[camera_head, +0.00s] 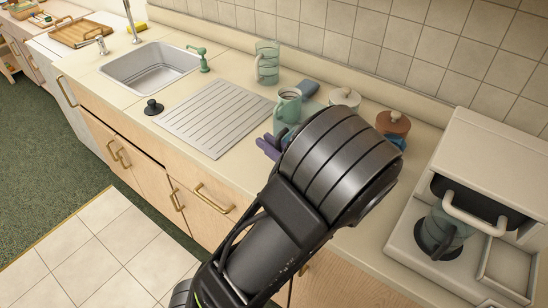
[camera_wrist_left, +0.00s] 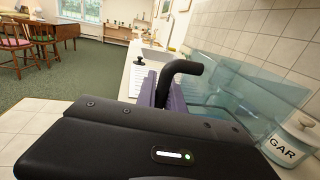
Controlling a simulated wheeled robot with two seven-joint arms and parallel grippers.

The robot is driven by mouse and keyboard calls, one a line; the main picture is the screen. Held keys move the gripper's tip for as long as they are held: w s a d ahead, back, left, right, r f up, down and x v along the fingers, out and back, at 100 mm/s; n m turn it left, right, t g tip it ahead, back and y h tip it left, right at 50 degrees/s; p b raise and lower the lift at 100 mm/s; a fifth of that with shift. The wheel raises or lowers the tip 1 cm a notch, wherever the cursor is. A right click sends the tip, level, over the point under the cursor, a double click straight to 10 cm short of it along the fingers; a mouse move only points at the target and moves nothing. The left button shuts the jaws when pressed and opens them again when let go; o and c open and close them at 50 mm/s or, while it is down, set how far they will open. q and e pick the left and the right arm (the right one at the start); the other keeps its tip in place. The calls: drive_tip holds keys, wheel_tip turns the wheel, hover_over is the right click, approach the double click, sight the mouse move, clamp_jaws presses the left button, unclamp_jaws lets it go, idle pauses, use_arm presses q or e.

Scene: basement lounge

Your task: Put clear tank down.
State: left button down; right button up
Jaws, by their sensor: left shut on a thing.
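The clear tank (camera_wrist_left: 235,85) is a see-through blue-green box at the right of the left wrist view, close beside the purple fingers. My left gripper (camera_head: 270,146) is shut on it, over the counter; in the left wrist view its purple fingers (camera_wrist_left: 168,95) show behind my dark wrist housing. A black bent handle-like piece (camera_wrist_left: 185,70) rises by the fingers. In the head view my wrist hides most of the tank, and I cannot tell whether its base touches the counter. My right gripper is not in view.
A teal pitcher (camera_head: 288,104) and lidded canisters (camera_head: 345,98) (camera_head: 393,123) stand close by along the wall. A coffee machine (camera_head: 490,170) with a glass jug (camera_head: 442,230) is at the right. The ribbed drainboard (camera_head: 215,118) is bare beside the sink (camera_head: 150,68); a black stopper (camera_head: 153,107) lies near it.

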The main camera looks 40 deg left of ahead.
use_arm(q)
drive_tip(key=shift+f, duration=0.15)
drive_tip(key=shift+f, duration=1.9)
drive_tip(key=shift+f+b, duration=0.2)
drive_tip(key=shift+b, duration=0.1)
drive_tip(key=c, duration=1.5)
unclamp_jaws()
drive_tip(key=shift+o, duration=0.2)
